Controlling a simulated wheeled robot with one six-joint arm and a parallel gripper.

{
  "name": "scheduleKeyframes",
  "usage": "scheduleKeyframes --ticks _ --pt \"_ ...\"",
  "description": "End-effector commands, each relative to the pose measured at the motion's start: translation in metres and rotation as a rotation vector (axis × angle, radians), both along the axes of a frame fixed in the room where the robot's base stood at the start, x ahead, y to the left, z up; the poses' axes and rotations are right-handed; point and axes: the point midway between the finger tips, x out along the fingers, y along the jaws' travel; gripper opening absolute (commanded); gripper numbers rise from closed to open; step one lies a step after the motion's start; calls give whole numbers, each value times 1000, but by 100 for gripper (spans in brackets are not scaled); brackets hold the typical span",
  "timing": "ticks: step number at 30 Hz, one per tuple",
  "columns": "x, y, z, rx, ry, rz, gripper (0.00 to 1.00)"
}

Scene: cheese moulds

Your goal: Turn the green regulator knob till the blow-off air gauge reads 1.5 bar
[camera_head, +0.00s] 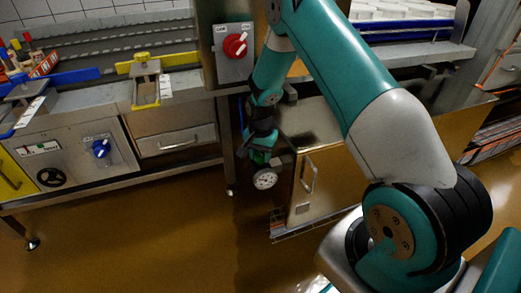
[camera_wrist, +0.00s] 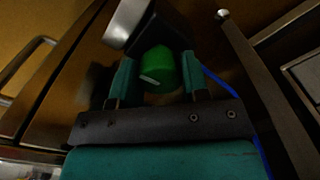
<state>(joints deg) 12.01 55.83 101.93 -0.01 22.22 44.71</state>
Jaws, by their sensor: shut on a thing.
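The green regulator knob (camera_wrist: 158,67) sits between the two teal fingers of my gripper (camera_wrist: 157,80) in the wrist view, with a pale mark on its face. My gripper is shut on it. In the head view a little of the green knob (camera_head: 260,157) shows at the end of my gripper (camera_head: 259,150). The round white blow-off air gauge (camera_head: 265,179) is just below it; its needle and reading are too small to tell. In the wrist view the gauge's metal rim (camera_wrist: 126,22) is seen from the side, its dial hidden.
A steel cabinet with a door handle (camera_head: 308,176) stands right of the gauge. A red rotary switch (camera_head: 235,46) is on a panel above left. A bench with a blue knob (camera_head: 101,148) stands at the left. A blue hose (camera_wrist: 222,83) runs right of my gripper. The brown floor is clear.

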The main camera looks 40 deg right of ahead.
Motion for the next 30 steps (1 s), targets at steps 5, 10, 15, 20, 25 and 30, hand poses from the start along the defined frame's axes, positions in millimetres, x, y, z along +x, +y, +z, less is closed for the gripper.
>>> scheduleKeyframes --ticks 5,10,15,20,25,30 --pt "0 0 2 0 1 152 18" --pt "0 0 2 -1 1 275 18" --pt "0 0 1 0 1 365 18" --pt "0 0 1 0 1 418 18" --pt "-1 0 0 0 2 444 18" --pt "-1 0 0 0 2 449 18"
